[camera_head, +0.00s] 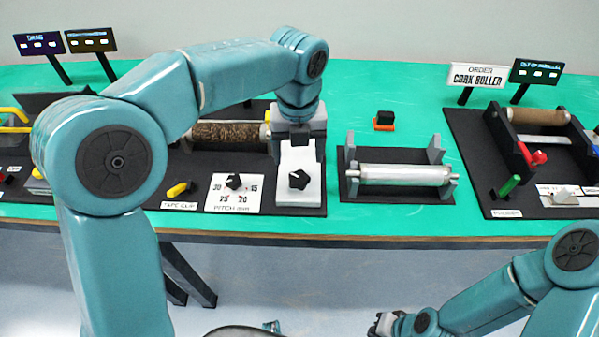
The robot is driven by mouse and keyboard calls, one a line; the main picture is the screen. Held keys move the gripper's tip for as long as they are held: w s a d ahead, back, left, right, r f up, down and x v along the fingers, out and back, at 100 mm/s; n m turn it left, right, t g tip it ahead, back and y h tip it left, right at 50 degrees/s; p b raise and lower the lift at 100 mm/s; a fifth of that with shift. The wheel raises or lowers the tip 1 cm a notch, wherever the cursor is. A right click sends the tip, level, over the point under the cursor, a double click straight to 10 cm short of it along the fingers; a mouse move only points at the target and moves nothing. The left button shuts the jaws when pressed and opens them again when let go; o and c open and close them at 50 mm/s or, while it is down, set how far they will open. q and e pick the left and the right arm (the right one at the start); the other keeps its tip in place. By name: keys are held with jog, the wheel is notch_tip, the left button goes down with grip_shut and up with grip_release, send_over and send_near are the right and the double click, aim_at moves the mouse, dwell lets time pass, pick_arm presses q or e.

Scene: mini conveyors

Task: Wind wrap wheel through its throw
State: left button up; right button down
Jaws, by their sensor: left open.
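No part is labelled as the wrap wheel. A black star-shaped knob (299,181) sits on a white block at the right of the middle station, and a second black knob (234,182) sits on the white pitch dial plate. A brown cork-covered roller (225,133) lies across this station. My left gripper (298,132) is open and points down just behind the white block, by the roller's right end. Its fingertips are partly hidden, so contact cannot be told. My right gripper (384,324) is low at the bottom, in front of the table; its fingers are too small to read.
A bare metal roller (400,174) rests in a grey cradle to the right. A black-and-orange block (384,121) stands behind it. A station with a red lever (538,157) and green handle (509,186) is at far right. A yellow tape clip (177,190) lies at left.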

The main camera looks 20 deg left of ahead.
aim_at(299, 177)
pick_arm(q)
notch_tip(299, 177, down, 7)
jog(key=shift+f+b, duration=0.1)
jog(key=shift+b, duration=0.25)
jog(key=shift+w, duration=0.1)
jog(key=c, duration=1)
